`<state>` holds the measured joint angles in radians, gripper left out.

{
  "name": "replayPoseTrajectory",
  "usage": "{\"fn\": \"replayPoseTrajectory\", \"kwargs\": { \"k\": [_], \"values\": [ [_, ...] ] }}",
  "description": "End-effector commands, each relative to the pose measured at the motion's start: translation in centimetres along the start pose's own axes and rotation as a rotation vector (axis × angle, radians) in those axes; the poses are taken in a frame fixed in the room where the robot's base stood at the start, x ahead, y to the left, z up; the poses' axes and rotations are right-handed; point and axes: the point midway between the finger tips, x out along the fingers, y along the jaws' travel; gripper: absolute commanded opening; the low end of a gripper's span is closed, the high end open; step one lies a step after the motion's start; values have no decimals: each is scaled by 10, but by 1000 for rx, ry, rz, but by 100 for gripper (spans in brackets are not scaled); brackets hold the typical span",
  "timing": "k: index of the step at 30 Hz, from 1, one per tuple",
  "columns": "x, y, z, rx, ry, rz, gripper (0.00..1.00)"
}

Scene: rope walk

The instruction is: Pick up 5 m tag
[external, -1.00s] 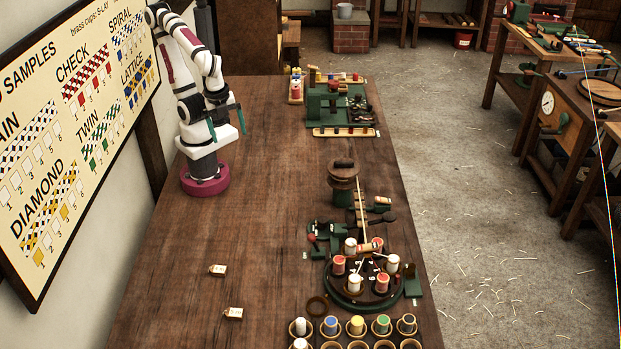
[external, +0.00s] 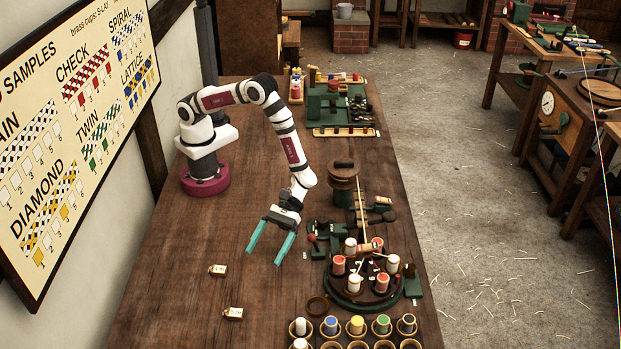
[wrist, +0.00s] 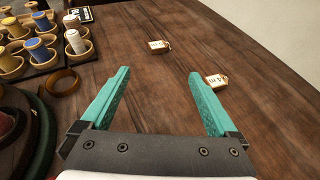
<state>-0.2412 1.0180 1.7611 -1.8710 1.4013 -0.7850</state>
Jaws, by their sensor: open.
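Two small cream tags lie apart on the wooden table. In the external view one tag (external: 217,270) is left of my gripper and the other tag (external: 233,313) is nearer the camera. In the wrist view the closer tag (wrist: 215,81) lies just beyond the right fingertip and its marking looks like "4 m". The farther tag (wrist: 159,46) shows ahead between the fingers, its writing too small to read. My gripper (external: 265,257), with teal fingers, is open and empty above the table; it also shows in the wrist view (wrist: 159,73). It touches neither tag.
A round green stand (external: 362,287) with several red and white spools is right of my gripper. Wooden cups with coloured spools (external: 356,326) stand at the near right edge. A brown ring (external: 317,306) lies beside them. The table's left side is mostly bare.

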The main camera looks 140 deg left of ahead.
Motion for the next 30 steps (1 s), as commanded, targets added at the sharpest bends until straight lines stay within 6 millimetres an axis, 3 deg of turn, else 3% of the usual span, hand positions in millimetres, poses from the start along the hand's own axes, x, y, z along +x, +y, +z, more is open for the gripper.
{"fn": "replayPoseTrajectory", "kwargs": {
  "k": [9,21,29,30],
  "values": [
    [82,0,-2,-10,-3,1,95],
    [149,3,-2,-8,-2,3,95],
    [156,4,-2,-8,-2,4,95],
    [156,4,-2,-8,-2,4,90]
  ]
}}
